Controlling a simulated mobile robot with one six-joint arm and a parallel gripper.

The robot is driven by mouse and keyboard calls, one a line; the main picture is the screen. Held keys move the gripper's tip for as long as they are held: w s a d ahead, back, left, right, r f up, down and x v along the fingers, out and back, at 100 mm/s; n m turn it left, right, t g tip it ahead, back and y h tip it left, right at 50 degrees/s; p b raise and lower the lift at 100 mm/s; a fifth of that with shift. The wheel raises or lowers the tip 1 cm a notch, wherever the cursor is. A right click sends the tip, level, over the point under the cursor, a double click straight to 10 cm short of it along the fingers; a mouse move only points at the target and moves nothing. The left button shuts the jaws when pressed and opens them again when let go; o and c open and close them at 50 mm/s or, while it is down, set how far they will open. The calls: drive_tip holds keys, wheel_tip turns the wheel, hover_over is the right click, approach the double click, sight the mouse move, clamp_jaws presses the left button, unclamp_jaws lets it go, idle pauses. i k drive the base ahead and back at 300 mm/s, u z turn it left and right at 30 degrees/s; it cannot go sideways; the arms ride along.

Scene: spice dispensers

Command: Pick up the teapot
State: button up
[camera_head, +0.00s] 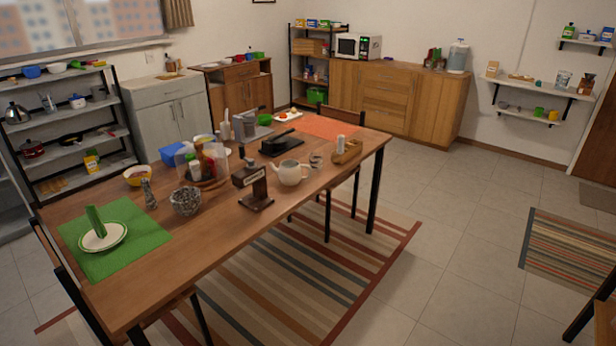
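A pale, cream-coloured teapot (291,173) stands upright on the wooden dining table (222,230), near its right-hand long edge. A dark brown wooden grinder-like device (254,188) stands just left of it, and a small glass or wire item (316,160) is just to its right. My gripper does not show in this view, so whether it is open or shut is not visible.
Chairs (345,120) stand around the table. A striped rug (330,262) lies below it.

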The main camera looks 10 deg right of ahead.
sight(290, 172)
drive_tip(key=u, duration=0.15)
drive_tip(key=i, duration=0.95)
drive_tip(key=z, duration=0.05)
